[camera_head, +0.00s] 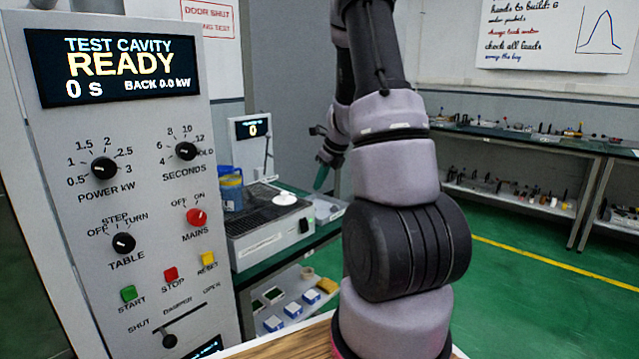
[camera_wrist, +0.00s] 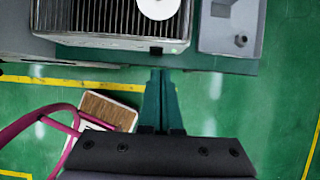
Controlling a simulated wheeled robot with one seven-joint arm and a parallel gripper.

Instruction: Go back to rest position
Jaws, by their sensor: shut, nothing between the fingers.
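My arm rises in the middle of the camera_head view, bent over at the top. My gripper (camera_head: 323,176) hangs behind it, with its green fingers pointing down near the bench with the finned grey unit. In the camera_wrist view my gripper (camera_wrist: 160,72) has its two green fingers together with nothing between them. The fingertips appear at the front edge of the bench (camera_wrist: 215,61). The arm hides part of the gripper and wrist in the camera_head view.
A control panel (camera_head: 140,205) reading READY stands close at left. The finned unit (camera_head: 262,224) bears a white disc (camera_head: 284,198); a blue container (camera_head: 231,188) stands beside it. A grey tray (camera_wrist: 230,28) lies right of the unit. Cluttered shelves (camera_head: 520,190) line the back; green floor is open at right.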

